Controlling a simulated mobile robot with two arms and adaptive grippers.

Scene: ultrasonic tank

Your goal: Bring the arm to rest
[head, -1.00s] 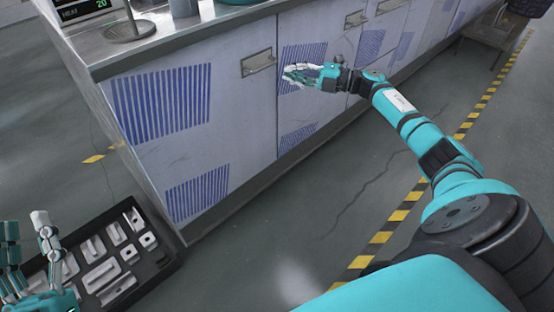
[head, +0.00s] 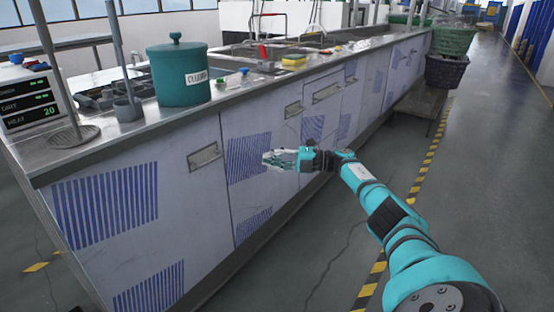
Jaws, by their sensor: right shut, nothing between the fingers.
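My right arm reaches in from the lower right of the head view. My right gripper (head: 277,158) is shut and empty. It appears in front of the striped cabinet front (head: 205,209), below the counter edge; I cannot tell the exact gap between them. My left gripper is out of the picture.
The long metal counter (head: 138,132) carries a teal lidded pot (head: 183,76), a control box with readouts (head: 30,98) and a sink area. Baskets (head: 446,72) stand on a low bench at the far right. The floor right of the striped tape (head: 431,156) is clear.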

